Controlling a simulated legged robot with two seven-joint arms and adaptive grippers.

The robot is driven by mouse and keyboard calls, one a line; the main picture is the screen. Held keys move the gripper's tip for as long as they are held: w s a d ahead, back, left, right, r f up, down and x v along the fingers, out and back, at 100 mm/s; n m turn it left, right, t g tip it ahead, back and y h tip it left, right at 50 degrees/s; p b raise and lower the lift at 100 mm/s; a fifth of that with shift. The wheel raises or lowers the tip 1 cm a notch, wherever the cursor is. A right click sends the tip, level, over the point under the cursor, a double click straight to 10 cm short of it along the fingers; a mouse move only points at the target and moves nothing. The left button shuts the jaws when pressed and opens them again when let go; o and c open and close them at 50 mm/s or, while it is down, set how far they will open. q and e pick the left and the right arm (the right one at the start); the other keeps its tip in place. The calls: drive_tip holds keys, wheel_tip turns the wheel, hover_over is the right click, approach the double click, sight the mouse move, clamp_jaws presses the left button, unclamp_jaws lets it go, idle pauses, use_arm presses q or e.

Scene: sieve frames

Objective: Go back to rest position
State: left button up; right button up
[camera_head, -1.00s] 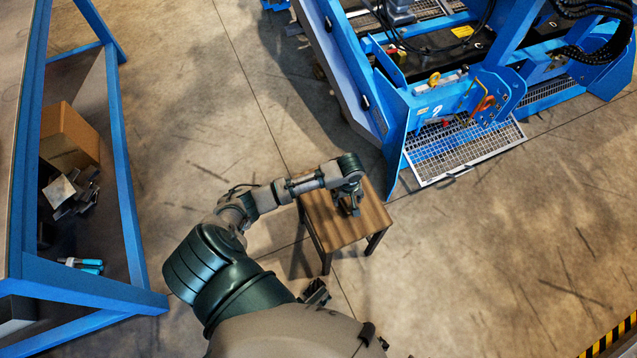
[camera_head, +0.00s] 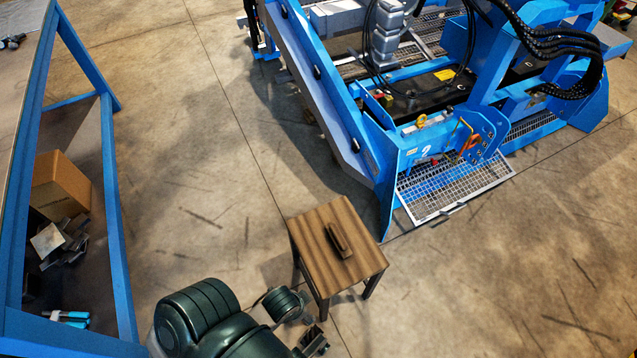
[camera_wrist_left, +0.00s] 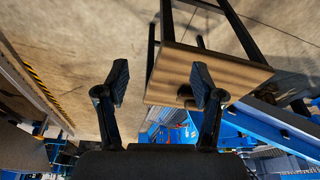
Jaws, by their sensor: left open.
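My left arm shows at the bottom of the head view, drawn back towards my body. Its gripper does not show clearly there. In the left wrist view my left gripper (camera_wrist_left: 160,85) is open, its two dark fingers wide apart with nothing between them. A small wooden stool (camera_head: 318,262) stands in the head view in front of my arm. A dark elongated object (camera_head: 340,240) lies on its top, apart from the arm. The stool (camera_wrist_left: 235,75) also shows in the left wrist view, beyond the right finger. My right gripper cannot be made out.
A large blue machine (camera_head: 375,180) with a metal grate (camera_head: 450,185) fills the upper right. A blue-framed table (camera_head: 118,240) stands at the left, with a cardboard box (camera_head: 62,185) on its lower shelf. Bare concrete floor lies between them and at lower right.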

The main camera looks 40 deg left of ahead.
drive_tip(key=s+p+x, duration=0.1)
drive_tip(key=p+x, duration=0.1)
drive_tip(key=x, duration=0.3)
drive_tip(key=s+p+x, duration=0.1)
drive_tip(key=p+x, duration=0.2)
drive_tip(key=x, duration=0.2)
drive_tip(key=shift+w+f+g, duration=0.2)
drive_tip(key=shift+f+g, duration=0.1)
drive_tip(key=shift+f, duration=0.2)
drive_tip(key=o, duration=0.3)
drive_tip(key=s+f+p, duration=0.3)
drive_tip(key=s+f, duration=0.1)
drive_tip(key=f, duration=0.4)
drive_tip(key=shift+d+f, duration=0.3)
drive_tip(key=shift+f, duration=0.1)
use_arm(q)
drive_tip(key=s+f, duration=0.2)
drive_tip(key=f, duration=0.8)
drive_tip(key=s+f+g, duration=0.1)
drive_tip(key=f, duration=0.9)
drive_tip(key=shift+s, duration=0.4)
use_arm(e)
drive_tip(key=o, duration=0.3)
drive_tip(key=shift+s+f, duration=0.3)
drive_tip(key=shift+f, duration=0.05)
